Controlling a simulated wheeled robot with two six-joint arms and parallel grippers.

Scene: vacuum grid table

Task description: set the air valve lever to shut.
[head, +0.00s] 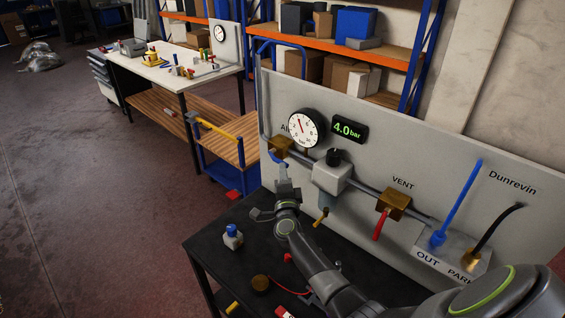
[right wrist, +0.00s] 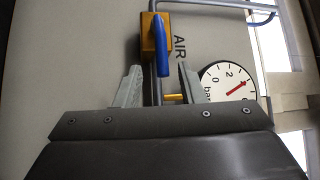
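The air valve is a brass body (head: 281,145) with a blue lever (head: 277,159) at the left end of the panel's pipe. In the right wrist view the brass body (right wrist: 154,42) sits by the AIR label, and the blue lever (right wrist: 163,56) points down the picture, roughly along the pipe. My right gripper (head: 286,184) is at the valve. In the right wrist view its two fingers (right wrist: 159,74) stand apart, with the lever's end between their tips in the picture; I see a gap on each side. My left gripper is not in view.
The upright panel (head: 365,150) carries a round gauge (head: 302,128), a 4.0 bar display (head: 348,129), a grey pipe unit (head: 332,173) and a VENT valve with red lever (head: 380,222). A blue-topped part (head: 232,234) stands on the black table (head: 215,255).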

